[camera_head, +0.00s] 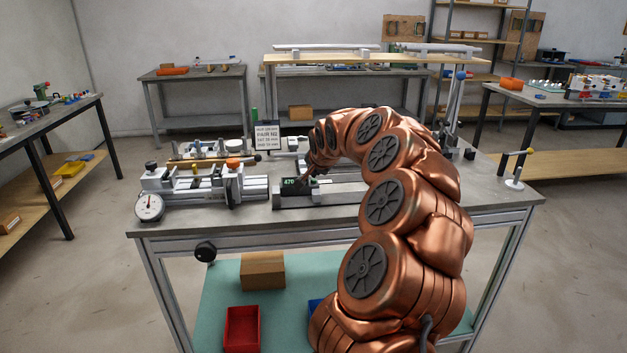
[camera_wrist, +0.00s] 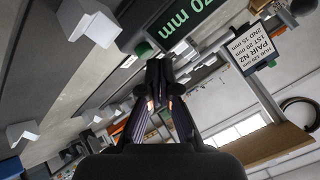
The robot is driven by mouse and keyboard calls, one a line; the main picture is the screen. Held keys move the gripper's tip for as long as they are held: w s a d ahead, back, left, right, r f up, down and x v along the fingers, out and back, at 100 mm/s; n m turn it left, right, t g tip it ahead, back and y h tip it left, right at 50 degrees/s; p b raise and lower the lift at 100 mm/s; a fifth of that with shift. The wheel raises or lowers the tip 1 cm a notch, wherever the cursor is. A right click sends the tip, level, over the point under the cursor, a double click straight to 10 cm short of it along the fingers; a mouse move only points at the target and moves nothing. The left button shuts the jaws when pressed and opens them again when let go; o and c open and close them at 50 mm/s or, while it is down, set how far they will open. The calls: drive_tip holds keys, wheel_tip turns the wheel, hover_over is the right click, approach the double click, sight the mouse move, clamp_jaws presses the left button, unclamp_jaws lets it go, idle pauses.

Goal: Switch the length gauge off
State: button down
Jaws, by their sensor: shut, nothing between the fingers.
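The length gauge (camera_head: 292,186) is a dark unit at the front middle of the bench, with lit green digits reading 470. In the wrist view the gauge (camera_wrist: 150,18) fills the top, upside down, with "70 mm" visible and a round green button (camera_wrist: 143,48) near its edge. My gripper (camera_head: 306,181) is beside the display in the head view, small and dark there. In the wrist view my gripper (camera_wrist: 156,72) is shut and empty, its tips just below the green button. I cannot tell whether they touch the gauge.
A sign (camera_head: 267,137) stands behind the gauge and reads "PAIR N2". A clamp fixture with a dial (camera_head: 149,207) is to the left. A long rail (camera_head: 345,193) runs right of the display, partly behind my arm. A raised shelf (camera_head: 330,57) spans the back.

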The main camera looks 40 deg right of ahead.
sight(314, 181)
drive_tip(key=shift+f, duration=0.1)
idle(0.3)
drive_tip(key=shift+f+b, duration=0.35)
drive_tip(key=shift+b, duration=0.35)
drive_tip(key=shift+f, duration=0.2)
drive_tip(key=shift+r, duration=0.15)
drive_tip(key=shift+a+r+b, duration=0.1)
drive_tip(key=shift+r+b, duration=0.2)
drive_tip(key=shift+b, duration=0.05)
drive_tip(key=shift+r, duration=0.1)
drive_tip(key=shift+r+p, duration=1.15)
drive_tip(key=shift+r, duration=1.9)
